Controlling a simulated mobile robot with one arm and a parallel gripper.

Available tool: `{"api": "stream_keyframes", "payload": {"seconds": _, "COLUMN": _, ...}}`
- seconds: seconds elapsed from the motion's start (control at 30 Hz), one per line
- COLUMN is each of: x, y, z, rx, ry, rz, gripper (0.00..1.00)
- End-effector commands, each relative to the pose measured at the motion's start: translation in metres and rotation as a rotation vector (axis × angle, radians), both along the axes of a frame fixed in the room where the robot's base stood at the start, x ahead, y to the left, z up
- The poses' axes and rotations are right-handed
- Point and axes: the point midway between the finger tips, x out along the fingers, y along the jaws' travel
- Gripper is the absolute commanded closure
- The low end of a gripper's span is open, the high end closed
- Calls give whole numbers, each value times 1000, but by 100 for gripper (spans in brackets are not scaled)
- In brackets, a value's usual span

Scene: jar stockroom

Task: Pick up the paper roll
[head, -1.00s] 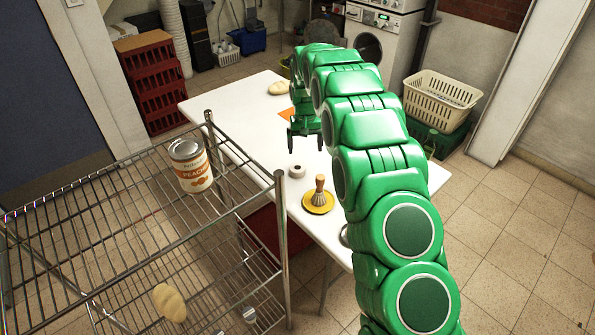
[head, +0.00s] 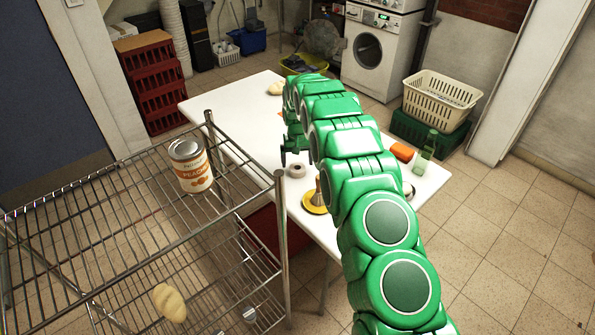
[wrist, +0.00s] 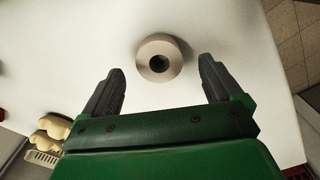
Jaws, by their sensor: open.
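The paper roll (head: 296,170) is a small pale ring on the white table, near the edge facing the wire rack. In the wrist view the paper roll (wrist: 160,58) shows its dark round core from above, just beyond the fingertips and roughly centred between them. My gripper (head: 290,158) is just above the roll in the head view. Its two dark fingers are spread wide and empty in the wrist view (wrist: 162,80). The roll is not between the fingers there.
A yellow dish with a brush (head: 314,203) stands close by the roll. A green bottle (head: 425,155) and an orange thing (head: 402,152) are at the table's right. The wire rack (head: 130,215) holds a peach can (head: 190,168). A bread-like thing (head: 275,89) lies at the far end.

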Motion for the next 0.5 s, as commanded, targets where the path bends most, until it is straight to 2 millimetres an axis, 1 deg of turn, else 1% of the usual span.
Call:
{"api": "stream_keyframes", "payload": {"seconds": 0.03, "x": 0, "y": 0, "z": -8, "rx": 0, "ry": 2, "rz": 0, "gripper": 7}}
{"api": "stream_keyframes", "payload": {"seconds": 0.1, "x": 1, "y": -1, "z": -18, "rx": 0, "ry": 2, "rz": 0, "gripper": 7}}
{"api": "stream_keyframes", "payload": {"seconds": 0.23, "x": 1, "y": -1, "z": -32, "rx": 0, "ry": 1, "rz": 0, "gripper": 7}}
{"api": "stream_keyframes", "payload": {"seconds": 0.33, "x": 1, "y": -1, "z": -37, "rx": 0, "ry": 1, "rz": 0, "gripper": 7}}
{"api": "stream_keyframes", "payload": {"seconds": 0.5, "x": 2, "y": 0, "z": -36, "rx": 0, "ry": 0, "rz": 0, "gripper": 7}}
